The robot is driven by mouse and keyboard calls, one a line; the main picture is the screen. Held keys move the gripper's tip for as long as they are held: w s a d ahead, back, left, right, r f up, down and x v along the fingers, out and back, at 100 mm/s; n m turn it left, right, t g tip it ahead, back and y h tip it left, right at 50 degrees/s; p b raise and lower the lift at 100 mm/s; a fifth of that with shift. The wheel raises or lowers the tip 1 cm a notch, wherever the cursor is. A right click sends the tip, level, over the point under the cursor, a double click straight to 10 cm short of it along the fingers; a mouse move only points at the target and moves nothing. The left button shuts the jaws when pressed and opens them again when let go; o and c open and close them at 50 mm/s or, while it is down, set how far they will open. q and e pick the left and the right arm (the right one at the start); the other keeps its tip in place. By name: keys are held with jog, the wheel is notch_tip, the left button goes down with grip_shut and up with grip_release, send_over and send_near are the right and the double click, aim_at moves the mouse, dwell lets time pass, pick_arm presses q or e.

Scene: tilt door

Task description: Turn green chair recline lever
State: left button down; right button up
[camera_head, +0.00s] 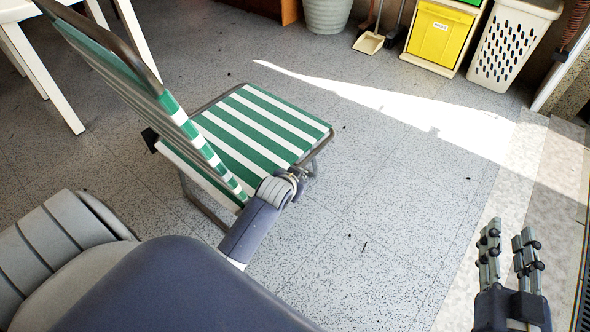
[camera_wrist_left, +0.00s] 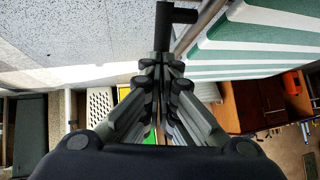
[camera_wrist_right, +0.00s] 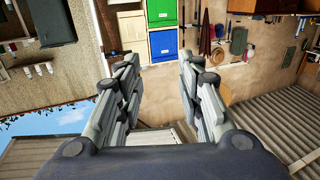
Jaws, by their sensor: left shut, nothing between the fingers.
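The green-and-white striped folding chair (camera_head: 262,125) stands on the floor in the head view, its backrest leaning left. My left gripper (camera_head: 302,178) is at the near side of the seat, mostly hidden by my own wrist. In the left wrist view my left gripper (camera_wrist_left: 161,62) is shut and empty, beside the striped seat (camera_wrist_left: 255,42). A dark angled bar (camera_wrist_left: 178,14), possibly the recline lever, shows right at its fingertips; I cannot tell whether they touch. My right gripper (camera_head: 508,238) is open and empty, well right of the chair; its spread fingers also show in the right wrist view (camera_wrist_right: 157,85).
A white table (camera_head: 45,80) stands at the upper left. A yellow bin (camera_head: 440,35), a white perforated basket (camera_head: 513,45), a dustpan (camera_head: 369,42) and a grey pot (camera_head: 327,14) line the back. The floor right of the chair is clear.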

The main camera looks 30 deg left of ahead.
jog(key=s+d+f+g+h+p, duration=0.3)
jog(key=s+d+f+g+p, duration=0.15)
jog(key=s+f+g, duration=0.85)
jog(key=shift+s+d+f+g+p, duration=0.5)
jog(key=shift+s+d+f+p, duration=0.75)
jog(key=shift+s, duration=1.05)
pick_arm(q)
jog(key=w+f+g, duration=0.1)
jog(key=g, duration=0.1)
jog(key=w+f+g+p, duration=0.1)
jog(key=w+g, duration=0.1)
jog(key=w+f+m+g, duration=0.1)
jog(key=g, duration=0.1)
jog(key=shift+w+d, duration=0.2)
pick_arm(e)
jog(key=x, duration=0.6)
jog(key=shift+s+d+m+h, duration=0.15)
jog(key=shift+s+m+h, duration=0.15)
jog(key=shift+s+h, duration=0.1)
pick_arm(q)
jog(key=shift+f, duration=0.1)
pick_arm(e)
jog(key=shift+r, duration=0.1)
